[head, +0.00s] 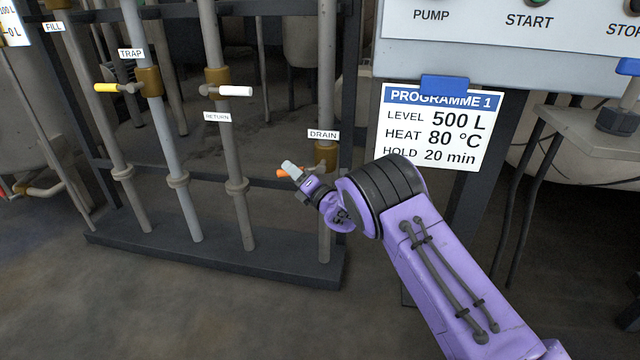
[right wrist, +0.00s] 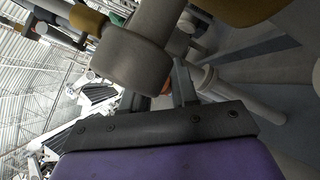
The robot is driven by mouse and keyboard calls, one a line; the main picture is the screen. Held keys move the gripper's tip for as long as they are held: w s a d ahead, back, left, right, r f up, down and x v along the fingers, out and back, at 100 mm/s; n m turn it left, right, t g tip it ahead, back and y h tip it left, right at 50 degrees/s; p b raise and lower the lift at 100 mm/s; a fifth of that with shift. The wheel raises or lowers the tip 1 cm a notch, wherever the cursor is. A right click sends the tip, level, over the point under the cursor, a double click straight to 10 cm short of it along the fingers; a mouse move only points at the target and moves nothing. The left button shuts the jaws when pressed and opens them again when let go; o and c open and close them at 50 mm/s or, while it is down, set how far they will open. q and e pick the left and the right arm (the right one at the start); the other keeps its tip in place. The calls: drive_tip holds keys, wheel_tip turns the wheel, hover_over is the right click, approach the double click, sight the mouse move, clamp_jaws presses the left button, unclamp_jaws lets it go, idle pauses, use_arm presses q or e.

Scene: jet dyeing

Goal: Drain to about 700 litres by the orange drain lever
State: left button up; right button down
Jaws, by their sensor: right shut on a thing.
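The orange drain lever (head: 282,173) sticks out to the left, roughly level, from the brass valve (head: 326,156) under the DRAIN label (head: 323,134). My right gripper (head: 291,169) is shut on the lever, and its fingers hide part of it. In the right wrist view a small orange patch of the lever (right wrist: 165,88) shows beside the grey fingers. Part of a scale plate (head: 12,28) with litre marks shows at the top left edge, but no level can be read. My left gripper is not in view.
The yellow TRAP lever (head: 106,87) points left and the white RETURN lever (head: 236,91) points right on neighbouring pipes. A programme card (head: 434,128) reads level 500 L. The control panel (head: 500,55) is above it. Floor in front of the pipe rack is clear.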

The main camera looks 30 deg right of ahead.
drive_tip(key=shift+w+m+t+b, duration=0.1)
drive_tip(key=shift+m+t+b, duration=0.2)
drive_tip(key=shift+t+b, duration=0.15)
drive_tip(key=shift+r+m+t+b, duration=0.6)
drive_tip(key=shift+r+t+b, duration=0.05)
drive_tip(key=shift+r+b, duration=0.15)
drive_tip(key=shift+r, duration=0.3)
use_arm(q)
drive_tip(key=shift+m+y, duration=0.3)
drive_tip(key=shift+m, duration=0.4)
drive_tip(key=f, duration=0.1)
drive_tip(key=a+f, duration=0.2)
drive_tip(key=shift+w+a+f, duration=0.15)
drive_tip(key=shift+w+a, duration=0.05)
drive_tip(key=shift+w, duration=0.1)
use_arm(e)
drive_tip(key=c, duration=1)
unclamp_jaws()
drive_tip(key=shift+o, duration=0.2)
drive_tip(key=shift+f, duration=0.1)
